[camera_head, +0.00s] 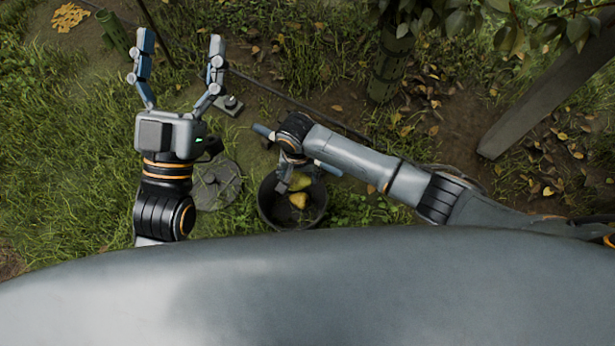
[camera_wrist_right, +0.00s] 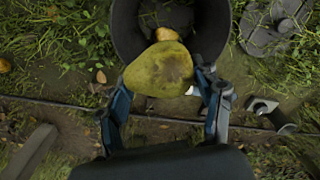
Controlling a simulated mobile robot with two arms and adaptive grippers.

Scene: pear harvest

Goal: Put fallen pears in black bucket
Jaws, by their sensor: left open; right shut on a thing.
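The black bucket (camera_head: 266,207) stands on the grass below the middle of the head view. A yellow pear (camera_head: 298,200) shows inside it. My right gripper (camera_head: 290,180) is over the bucket and shut on a yellow-green pear (camera_head: 301,182). In the right wrist view the held pear (camera_wrist_right: 158,70) has a brown patch and sits between the fingertips, in front of the bucket's opening (camera_wrist_right: 128,35). Part of another pear (camera_wrist_right: 167,34) shows behind it. My left gripper (camera_head: 180,50) is open and empty over the grass at upper left.
A grey round slab (camera_head: 217,185) lies left of the bucket. A dark thin hose or cable (camera_head: 290,100) crosses the ground. A tree trunk (camera_head: 390,70) and a grey post (camera_head: 530,100) stand at the right. A small yellowish thing (camera_wrist_right: 4,65) lies on grass at the wrist view's left edge.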

